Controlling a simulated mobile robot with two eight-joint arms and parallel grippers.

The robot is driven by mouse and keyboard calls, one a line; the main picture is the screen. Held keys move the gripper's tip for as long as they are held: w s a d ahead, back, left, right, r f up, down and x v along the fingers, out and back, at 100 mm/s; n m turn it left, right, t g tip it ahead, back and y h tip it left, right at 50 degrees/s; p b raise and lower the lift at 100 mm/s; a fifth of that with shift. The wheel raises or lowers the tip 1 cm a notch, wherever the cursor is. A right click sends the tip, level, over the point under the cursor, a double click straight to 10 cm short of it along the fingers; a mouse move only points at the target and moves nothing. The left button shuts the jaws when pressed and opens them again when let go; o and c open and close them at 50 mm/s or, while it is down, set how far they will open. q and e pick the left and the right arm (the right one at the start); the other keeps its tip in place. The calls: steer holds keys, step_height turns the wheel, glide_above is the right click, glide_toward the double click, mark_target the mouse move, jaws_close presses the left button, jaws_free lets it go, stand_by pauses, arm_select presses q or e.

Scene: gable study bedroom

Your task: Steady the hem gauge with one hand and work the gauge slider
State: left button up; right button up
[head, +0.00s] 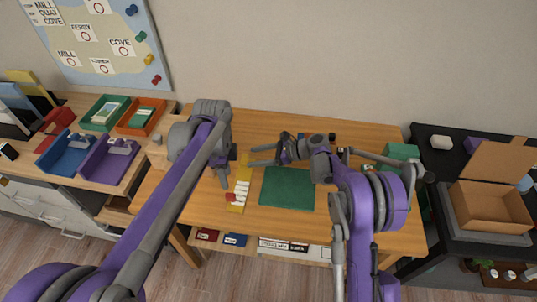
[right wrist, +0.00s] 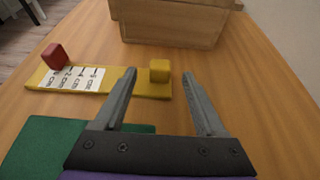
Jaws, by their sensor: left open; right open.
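The hem gauge (head: 239,190) is a yellow strip with a white scale, lying on the wooden table left of a green mat. In the right wrist view, the gauge (right wrist: 112,86) has a red block, seemingly the slider (right wrist: 55,56), near its left end and a yellow block (right wrist: 159,70) near its right end. My right gripper (head: 250,156) is open at the gauge's far end. Its fingers point toward the yellow block, which shows between the fingertips, not gripped. My left gripper (head: 226,182) is open, pointing down beside the gauge's left side, near the red slider (head: 231,197).
The green mat (head: 287,187) lies right of the gauge. Colored trays (head: 108,155) fill the left table. An open cardboard box (head: 490,208) sits on the dark right table.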

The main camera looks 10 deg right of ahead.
mark_target(230, 195)
steer(key=shift+x, duration=2.2)
jaws_close()
arm_select(q)
steer(key=shift+o, duration=0.2)
steer(key=shift+r+m, duration=0.8)
steer(key=shift+r, duration=0.35)
step_height(230, 195, down, 12)
steer(key=shift+r, duration=0.1)
